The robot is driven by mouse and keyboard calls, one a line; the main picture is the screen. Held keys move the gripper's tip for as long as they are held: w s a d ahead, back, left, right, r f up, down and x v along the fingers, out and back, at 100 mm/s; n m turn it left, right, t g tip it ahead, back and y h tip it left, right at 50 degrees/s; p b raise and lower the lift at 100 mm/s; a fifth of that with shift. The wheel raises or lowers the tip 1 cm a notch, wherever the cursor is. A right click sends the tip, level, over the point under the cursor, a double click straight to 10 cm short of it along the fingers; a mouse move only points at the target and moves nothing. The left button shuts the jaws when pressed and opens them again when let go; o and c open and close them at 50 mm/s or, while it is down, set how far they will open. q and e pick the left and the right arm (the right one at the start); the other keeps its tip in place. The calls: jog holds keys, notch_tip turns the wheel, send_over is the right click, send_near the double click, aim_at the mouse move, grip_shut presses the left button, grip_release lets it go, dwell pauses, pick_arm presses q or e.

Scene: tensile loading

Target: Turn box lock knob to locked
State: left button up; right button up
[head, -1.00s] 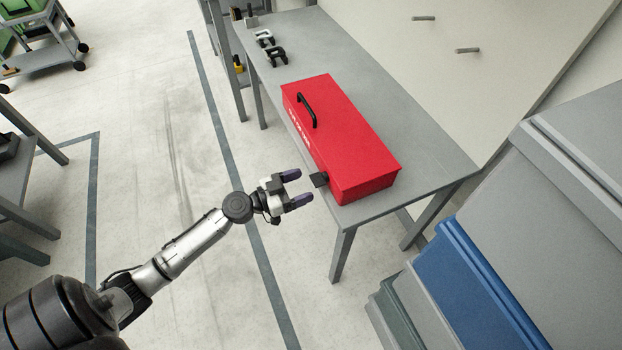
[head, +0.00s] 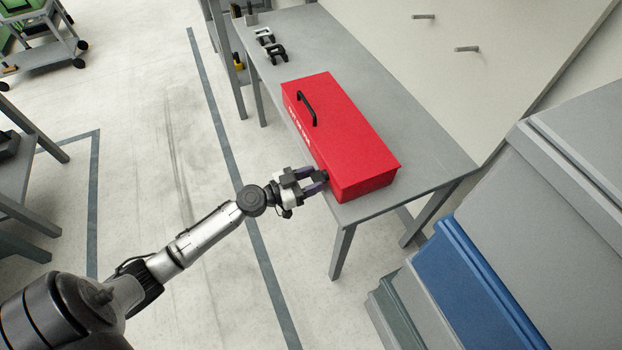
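A red box (head: 348,133) with a black handle (head: 307,107) on its left part lies on the grey table. Its black lock knob (head: 325,176) sticks out of the front side near the right end. My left gripper (head: 318,178) is at the knob, with its two dark purple fingers on either side of it. The fingers look apart; whether they touch the knob is too small to tell. Part of the knob is hidden by the fingers. My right gripper is not in view.
The grey table (head: 420,145) has free room behind the box. Two clamps (head: 265,37) stand at its far left. Grey and blue stacked shapes (head: 480,285) fill the lower right. The floor in front of the table is clear.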

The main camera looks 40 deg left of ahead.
pick_arm(q)
jog(key=c, duration=0.4)
jog(key=n, duration=1.7)
jog(key=shift+n, duration=0.6)
dwell(0.3)
